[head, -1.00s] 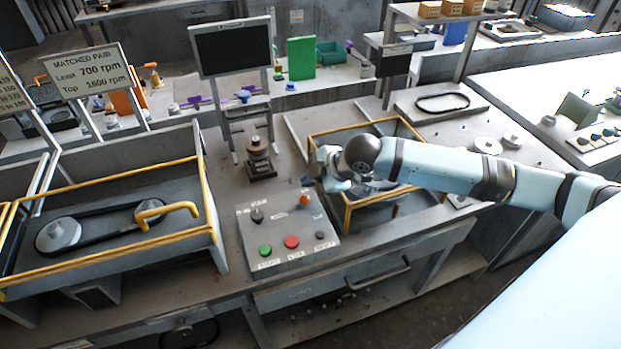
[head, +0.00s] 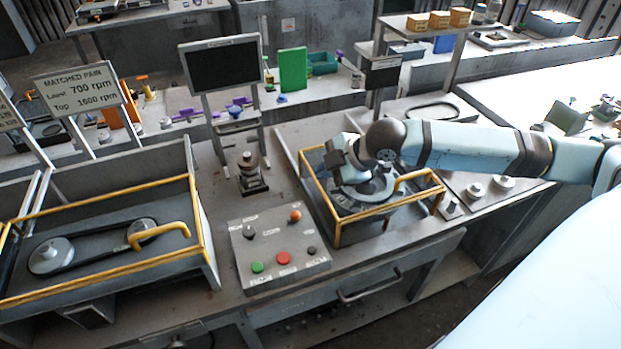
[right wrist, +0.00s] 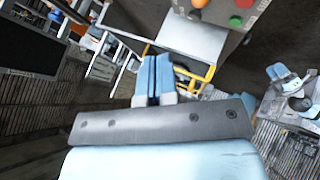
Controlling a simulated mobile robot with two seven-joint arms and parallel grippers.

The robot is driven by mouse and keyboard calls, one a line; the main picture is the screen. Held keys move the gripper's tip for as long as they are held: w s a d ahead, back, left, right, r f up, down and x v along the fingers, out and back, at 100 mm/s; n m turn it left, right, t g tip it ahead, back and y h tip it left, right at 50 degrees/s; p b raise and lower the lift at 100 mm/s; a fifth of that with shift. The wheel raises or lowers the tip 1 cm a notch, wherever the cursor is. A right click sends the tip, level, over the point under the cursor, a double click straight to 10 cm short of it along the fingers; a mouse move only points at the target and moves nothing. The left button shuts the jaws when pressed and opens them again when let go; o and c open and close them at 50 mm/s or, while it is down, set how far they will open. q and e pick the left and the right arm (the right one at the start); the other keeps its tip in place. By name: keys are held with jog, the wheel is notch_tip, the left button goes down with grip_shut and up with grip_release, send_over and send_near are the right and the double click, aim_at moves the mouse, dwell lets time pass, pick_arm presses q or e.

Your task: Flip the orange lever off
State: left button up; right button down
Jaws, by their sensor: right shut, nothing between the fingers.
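The orange lever (head: 295,215) is at the upper right of the sloped grey control panel (head: 241,262) on the bench. Its orange tip also shows at the top edge of the right wrist view (right wrist: 199,3). I cannot read its on or off setting. My right gripper (head: 338,158) is above and to the right of the panel, over the yellow-framed housing (head: 338,232), apart from the lever. Its pale blue fingers (right wrist: 154,76) are together with nothing between them. My left gripper is not in view.
The panel also carries a dark knob (head: 249,231), a green button (head: 257,267) and a red button (head: 283,258). A second yellow-railed bay (head: 110,285) stands at left. A dark screen (head: 222,63) and a small brown-topped post (head: 249,165) stand behind the panel.

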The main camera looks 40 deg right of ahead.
jog(key=shift+v, duration=1.15)
jog(key=shift+d+f, duration=0.1)
jog(key=s+a+f+m+g+h, duration=0.1)
jog(key=s+a+f+m+h, duration=0.1)
jog(key=s+a+f+m, duration=0.8)
jog(key=s+d+f+m+g+h, duration=0.1)
jog(key=s+f+m+g+h, duration=0.2)
jog(key=s, duration=0.8)
jog(key=w+a+f+t+y, duration=0.1)
jog(key=w+a+f+t, duration=0.1)
jog(key=f, duration=0.5)
jog(key=w+a+f+t+y, duration=0.2)
jog(key=w+a+f+t, duration=0.1)
jog(key=f, duration=0.4)
jog(key=shift+w+a+t, duration=0.3)
jog(key=shift+a+t, duration=0.3)
jog(key=shift+t, duration=0.7)
